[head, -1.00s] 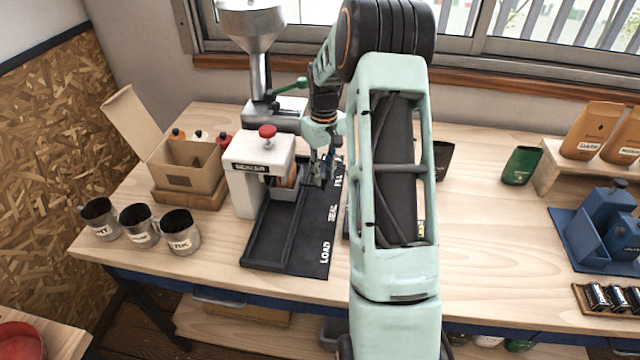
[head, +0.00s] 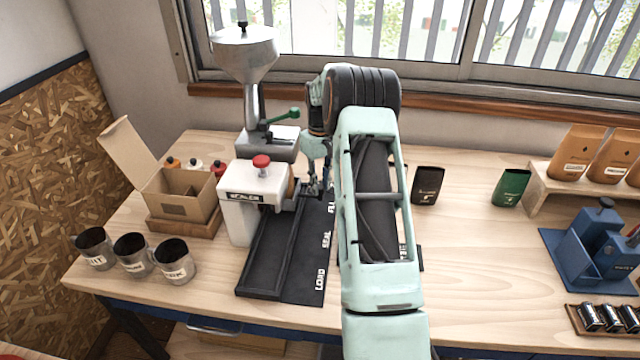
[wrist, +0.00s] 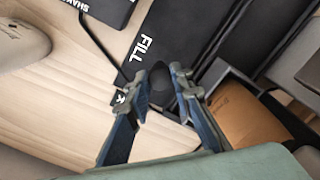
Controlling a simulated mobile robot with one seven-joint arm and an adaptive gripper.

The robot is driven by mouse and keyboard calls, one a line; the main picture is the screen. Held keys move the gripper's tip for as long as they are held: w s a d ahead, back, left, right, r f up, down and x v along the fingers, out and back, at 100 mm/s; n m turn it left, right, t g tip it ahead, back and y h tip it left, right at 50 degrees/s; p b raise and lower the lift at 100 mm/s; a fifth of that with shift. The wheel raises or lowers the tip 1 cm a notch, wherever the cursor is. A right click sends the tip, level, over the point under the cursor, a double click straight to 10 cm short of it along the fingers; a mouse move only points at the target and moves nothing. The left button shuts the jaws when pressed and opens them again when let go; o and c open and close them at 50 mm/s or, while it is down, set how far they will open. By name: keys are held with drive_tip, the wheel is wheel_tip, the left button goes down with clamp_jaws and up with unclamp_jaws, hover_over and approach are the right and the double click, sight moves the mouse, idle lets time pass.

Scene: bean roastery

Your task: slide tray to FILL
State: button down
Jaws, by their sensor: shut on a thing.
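The black track (head: 263,262) runs front to back, with LOAD, SEAL and FILL printed along its right strip. My gripper (head: 314,190) is at the back of the track, beside the FILL label (head: 331,207). In the wrist view, my gripper (wrist: 174,85) is shut on a dark knob (wrist: 187,86), which looks like the tray's handle. A brown bag (wrist: 247,115) stands close to the fingers and shows partly behind the sealer (head: 243,197) in the head view. The tray itself is mostly hidden by the sealer and my gripper.
The metal hopper (head: 245,55) with a green lever (head: 285,117) stands behind the sealer. An open cardboard box (head: 182,193) and labelled metal cups (head: 133,254) are left of the track. Black and green bags stand to the right.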

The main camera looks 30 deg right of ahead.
drive_tip(key=shift+w+d+r, duration=0.15)
drive_tip(key=shift+w, duration=0.1)
drive_tip(key=c, duration=1.7)
unclamp_jaws()
wheel_tip(320, 180, up, 12)
drive_tip(key=shift+f, duration=0.1)
